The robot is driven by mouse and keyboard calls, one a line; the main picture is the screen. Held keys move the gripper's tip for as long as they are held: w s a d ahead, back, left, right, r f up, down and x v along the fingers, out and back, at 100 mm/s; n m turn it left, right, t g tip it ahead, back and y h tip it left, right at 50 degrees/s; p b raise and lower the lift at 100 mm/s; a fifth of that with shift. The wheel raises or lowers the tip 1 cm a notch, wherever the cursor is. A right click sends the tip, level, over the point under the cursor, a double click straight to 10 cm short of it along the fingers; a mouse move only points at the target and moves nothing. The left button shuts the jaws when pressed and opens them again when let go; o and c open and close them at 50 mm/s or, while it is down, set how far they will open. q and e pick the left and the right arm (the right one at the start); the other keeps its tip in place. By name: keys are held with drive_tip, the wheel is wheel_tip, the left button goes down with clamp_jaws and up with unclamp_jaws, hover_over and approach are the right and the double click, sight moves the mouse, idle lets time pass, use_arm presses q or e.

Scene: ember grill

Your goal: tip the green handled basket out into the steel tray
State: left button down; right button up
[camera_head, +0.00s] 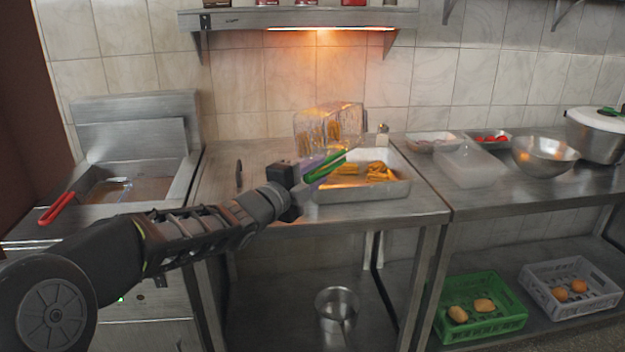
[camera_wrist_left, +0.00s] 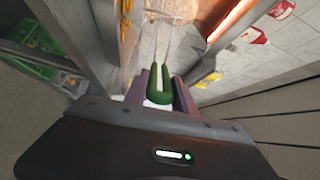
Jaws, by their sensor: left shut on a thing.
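The green handled basket is a wire mesh basket (camera_head: 318,128) tilted above the steel tray (camera_head: 350,194), with some fries still against its mesh. Its green handle (camera_head: 325,166) is between the fingers of my left gripper (camera_head: 304,176), which is shut on it. Golden fries (camera_head: 372,172) lie in the tray under the basket. In the left wrist view the green handle (camera_wrist_left: 158,85) runs away from the fingers toward the blurred mesh (camera_wrist_left: 172,10). My right gripper is in neither view.
A fryer (camera_head: 135,185) with a red handle (camera_head: 57,208) stands at the left. A clear container (camera_head: 470,165), a steel bowl (camera_head: 545,155) and smaller trays are on the right counter. A lit shelf (camera_head: 300,18) hangs above. Crates (camera_head: 480,307) sit below right.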

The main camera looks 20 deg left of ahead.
use_arm(q)
wheel_tip(320, 180, down, 12)
drive_tip(key=d+m+b, duration=0.2)
drive_tip(key=m+b, duration=0.8)
drive_tip(key=b, duration=1.3)
drive_tip(key=shift+s+m, duration=0.25)
drive_tip(key=shift+m, duration=0.15)
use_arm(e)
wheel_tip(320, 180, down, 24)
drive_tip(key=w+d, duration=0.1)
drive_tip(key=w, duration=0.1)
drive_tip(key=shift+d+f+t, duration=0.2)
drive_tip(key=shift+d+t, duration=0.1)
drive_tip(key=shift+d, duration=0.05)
use_arm(q)
drive_tip(key=shift+d+r, duration=0.1)
